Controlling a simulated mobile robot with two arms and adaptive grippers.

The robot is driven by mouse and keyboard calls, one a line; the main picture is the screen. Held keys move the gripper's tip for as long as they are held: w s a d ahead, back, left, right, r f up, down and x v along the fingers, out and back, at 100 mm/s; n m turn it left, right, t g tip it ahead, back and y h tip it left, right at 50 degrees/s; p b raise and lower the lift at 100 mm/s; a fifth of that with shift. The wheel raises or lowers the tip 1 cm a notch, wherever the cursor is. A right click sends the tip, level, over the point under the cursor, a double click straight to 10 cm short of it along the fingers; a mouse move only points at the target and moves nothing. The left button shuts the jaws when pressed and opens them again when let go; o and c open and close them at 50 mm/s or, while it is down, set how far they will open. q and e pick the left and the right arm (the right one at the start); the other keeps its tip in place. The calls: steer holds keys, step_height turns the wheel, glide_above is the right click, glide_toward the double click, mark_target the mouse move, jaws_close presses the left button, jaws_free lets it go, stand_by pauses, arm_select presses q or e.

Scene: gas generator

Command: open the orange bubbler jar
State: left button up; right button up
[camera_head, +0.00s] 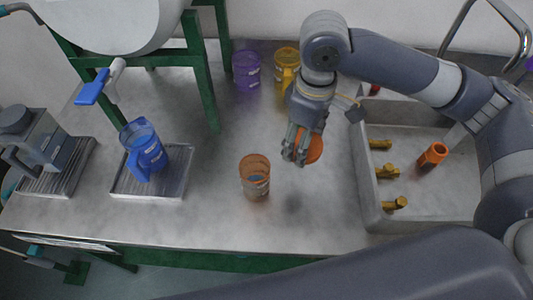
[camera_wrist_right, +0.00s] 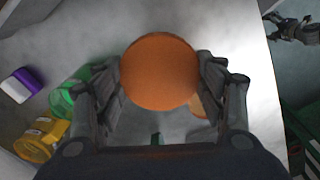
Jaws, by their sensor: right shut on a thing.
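The orange bubbler jar (camera_head: 255,177) stands upright on the metal counter, left of my right gripper. Its top looks open, and something blue shows inside. My right gripper (camera_head: 301,150) is shut on a round orange lid (camera_head: 315,149), held to the right of the jar and apart from it. In the right wrist view the lid (camera_wrist_right: 160,72) fills the space between the fingers, with a bit of orange jar (camera_wrist_right: 200,106) behind it. What looks like my left gripper (camera_wrist_right: 296,28) is small at that view's top right, beyond the counter edge; its opening is unclear.
A blue jug (camera_head: 146,151) stands on a ribbed tray to the left. A purple jar (camera_head: 246,72) and a yellow jar (camera_head: 286,66) stand at the back. A sink (camera_head: 430,200) with brass taps is on the right. The counter in front of the orange jar is clear.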

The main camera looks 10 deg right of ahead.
steer(key=w+n, duration=0.1)
steer(key=w+a+n, duration=0.1)
steer(key=n, duration=0.1)
steer(key=w+n, duration=0.1)
steer(key=n, duration=0.1)
steer(key=shift+a+r, duration=0.2)
steer(key=shift+a, duration=0.05)
steer(key=w+a+n, duration=0.1)
steer(key=a+n, duration=0.1)
steer(key=n, duration=0.3)
step_height(320, 180, up, 2)
steer(key=r+n, duration=0.1)
steer(key=n, duration=1.7)
glide_above(259, 154)
steer(key=s, duration=0.2)
steer(key=f+p, duration=0.1)
steer(key=f, duration=1.7)
steer(key=shift+a+f, duration=0.15)
steer(key=shift+a, duration=0.05)
steer(key=shift+f, duration=0.15)
steer(key=o, duration=1.2)
